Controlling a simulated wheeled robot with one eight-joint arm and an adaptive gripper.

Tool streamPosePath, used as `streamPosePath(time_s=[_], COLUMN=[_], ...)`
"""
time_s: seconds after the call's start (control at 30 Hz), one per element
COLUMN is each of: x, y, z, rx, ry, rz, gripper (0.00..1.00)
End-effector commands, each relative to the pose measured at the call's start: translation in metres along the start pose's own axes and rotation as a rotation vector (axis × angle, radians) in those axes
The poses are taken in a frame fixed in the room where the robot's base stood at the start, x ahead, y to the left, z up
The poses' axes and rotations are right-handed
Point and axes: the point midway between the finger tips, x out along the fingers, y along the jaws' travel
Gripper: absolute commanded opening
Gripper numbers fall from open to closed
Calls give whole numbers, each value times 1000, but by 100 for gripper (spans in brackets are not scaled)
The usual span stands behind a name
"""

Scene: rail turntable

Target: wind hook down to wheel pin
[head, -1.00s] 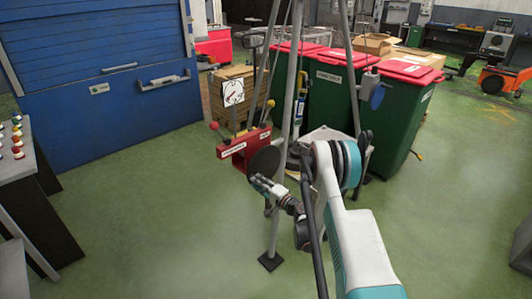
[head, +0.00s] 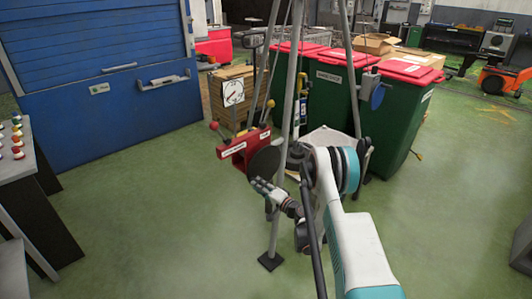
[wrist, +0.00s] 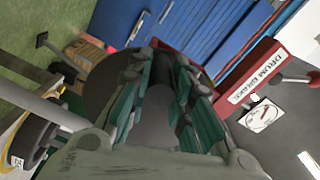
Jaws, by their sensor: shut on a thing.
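The red winch (head: 240,152) is on the tripod's front leg, with a dark round disc (head: 265,160) on its right side. In the wrist view its red body (wrist: 255,72) bears a DRUM BRAKE label. My gripper (head: 260,186) is at the lower edge of the disc. In the wrist view my fingers (wrist: 165,95) are closed around a grey, rod-like handle (wrist: 158,112), mostly hidden between the pads. I cannot make out the hook or the wheel pin; my arm covers part of the area under the tripod.
A white dial (head: 233,92) stands above the winch. Tripod legs (head: 276,225) rise close around my arm. Green bins with red lids (head: 400,115) stand behind. A control desk (head: 15,165) is at the left. The green floor in front is clear.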

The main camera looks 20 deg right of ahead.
Motion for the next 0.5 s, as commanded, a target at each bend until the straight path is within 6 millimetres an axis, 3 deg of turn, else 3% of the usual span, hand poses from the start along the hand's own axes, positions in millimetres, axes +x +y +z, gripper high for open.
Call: streamPosePath(time_s=[0.5], x=[-1], y=[18], z=[-1], rx=[-189], ry=[-1], rz=[1], gripper=[0])
